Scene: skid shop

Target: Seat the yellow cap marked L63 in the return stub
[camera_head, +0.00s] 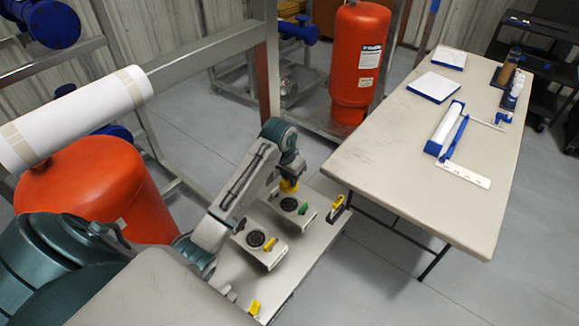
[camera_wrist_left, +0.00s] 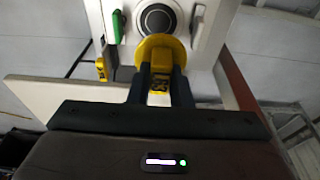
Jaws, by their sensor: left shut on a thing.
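My left gripper (camera_head: 291,175) is shut on a yellow cap (camera_head: 287,187). In the left wrist view, the two dark fingers (camera_wrist_left: 160,88) grip the tab of the yellow cap (camera_wrist_left: 154,45). The tab carries a dark marking that I cannot read for certain. Just beyond the cap is a round dark opening with a pale rim, a stub (camera_wrist_left: 157,18) on a light block. In the head view this stub (camera_head: 289,204) lies just below the cap. The cap's round flange overlaps the stub's near edge in the wrist view; I cannot tell whether they touch. My right gripper is out of view.
A green handle (camera_head: 304,209) sits beside this stub. A nearer block has another round stub (camera_head: 255,239) and a yellow handle (camera_head: 269,244). Other yellow pieces stand at the skid's near edge (camera_head: 254,307) and right corner (camera_head: 337,203). A long table (camera_head: 400,170) stands right.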

